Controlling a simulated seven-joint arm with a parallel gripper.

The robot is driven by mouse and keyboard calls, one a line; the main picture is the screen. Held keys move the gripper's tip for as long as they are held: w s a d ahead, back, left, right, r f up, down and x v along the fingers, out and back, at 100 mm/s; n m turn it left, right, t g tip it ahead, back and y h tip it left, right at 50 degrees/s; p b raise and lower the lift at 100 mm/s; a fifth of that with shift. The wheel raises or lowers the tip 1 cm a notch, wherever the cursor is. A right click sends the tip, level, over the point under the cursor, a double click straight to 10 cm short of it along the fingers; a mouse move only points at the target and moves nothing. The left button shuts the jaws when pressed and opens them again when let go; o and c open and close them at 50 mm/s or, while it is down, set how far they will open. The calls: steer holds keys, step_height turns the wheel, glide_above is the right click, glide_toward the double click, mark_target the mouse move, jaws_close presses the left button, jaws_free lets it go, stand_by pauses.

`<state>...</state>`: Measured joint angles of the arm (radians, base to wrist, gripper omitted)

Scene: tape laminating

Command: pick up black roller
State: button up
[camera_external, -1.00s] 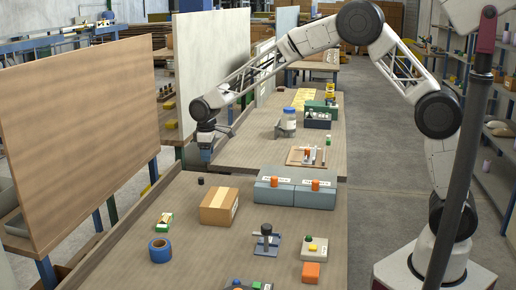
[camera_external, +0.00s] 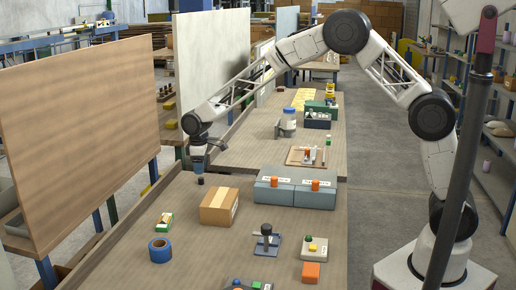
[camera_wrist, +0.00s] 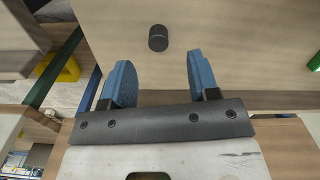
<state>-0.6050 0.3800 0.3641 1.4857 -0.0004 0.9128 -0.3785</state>
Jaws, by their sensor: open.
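The black roller (camera_external: 201,181) is a small dark cylinder standing on the near table, close to its far left corner. In the wrist view the roller (camera_wrist: 158,38) shows as a dark round shape on the wood, ahead of the fingers and roughly between their lines. My gripper (camera_external: 198,170) is just above and behind the roller. Its two blue fingers (camera_wrist: 158,75) are apart with nothing between them. I cannot tell the exact height of the fingertips above the roller.
Blue tape (camera_external: 160,250) and a small green-yellow box (camera_external: 165,220) lie nearer. A tall wooden panel (camera_external: 80,140) stands at the left. The table around the roller is clear.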

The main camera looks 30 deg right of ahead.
mark_target(201, 178)
steer(key=shift+f, duration=0.15)
steer(key=shift+w+f, duration=0.1)
steer(key=shift+f, duration=2.4)
steer(key=shift+c, duration=0.3)
steer(key=c, duration=0.9)
